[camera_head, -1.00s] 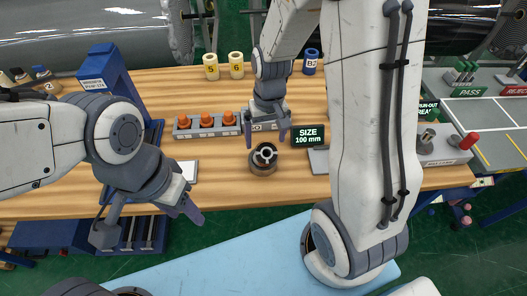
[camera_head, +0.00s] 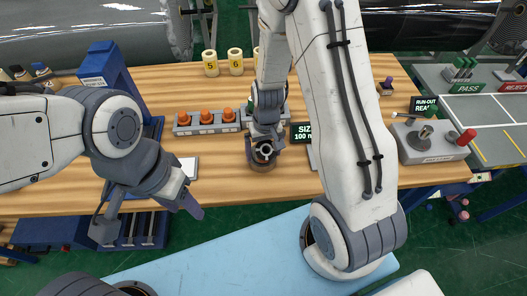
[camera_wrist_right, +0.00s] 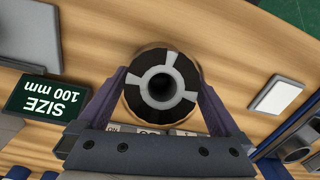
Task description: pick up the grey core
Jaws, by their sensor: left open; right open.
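The grey core (camera_head: 264,152) stands upright on the wooden table; in the right wrist view it is a dark round piece with grey segments (camera_wrist_right: 161,66) around a dark central hole. It sits on or in a brown round base (camera_wrist_right: 134,115). My right gripper (camera_head: 264,158) is above it, pointing down, with its open fingers (camera_wrist_right: 160,95) on either side of the core; whether they touch it I cannot tell. My left gripper (camera_head: 192,208) is open and empty, out over the table's front edge, well left of the core.
A SIZE 100 mm sign (camera_head: 303,132) stands close right of the core. A grey rack with orange knobs (camera_head: 206,122) is behind left. A white pad (camera_head: 188,167) lies left. A grey box with a red knob (camera_head: 436,141) is far right. Yellow rolls (camera_head: 235,62) stand at the back.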

